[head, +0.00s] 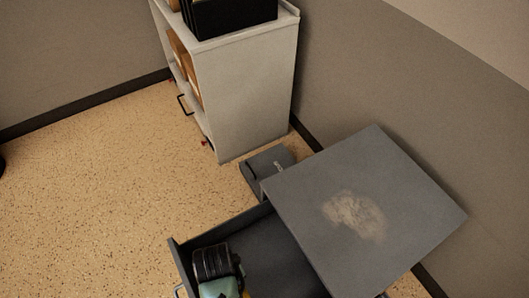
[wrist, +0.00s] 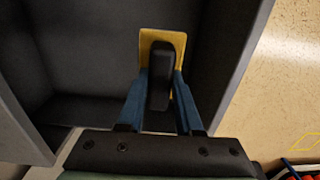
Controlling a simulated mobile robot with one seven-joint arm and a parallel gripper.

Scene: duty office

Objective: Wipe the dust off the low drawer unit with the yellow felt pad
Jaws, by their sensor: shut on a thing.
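The low drawer unit (head: 320,180) is grey, with a pale dust patch (head: 355,215) near the middle of its top. Its drawer (head: 268,250) is pulled open toward the lower left. The yellow felt pad (wrist: 153,36) has a black block handle (wrist: 160,72). My gripper (wrist: 161,88) is shut on this handle, with a blue finger on each side. In the wrist view, the pad is over or within the open drawer (wrist: 85,45); I cannot tell whether it touches the drawer floor. In the head view, my wrist covers the drawer's front part and the fingertips are hidden.
A pale shelf cabinet (head: 250,95) with black binders (head: 235,15) on top stands behind the unit. A dark grey box (head: 266,168) lies on the floor between them. The wall runs close along the unit's right side. Speckled floor (head: 90,210) is clear at left.

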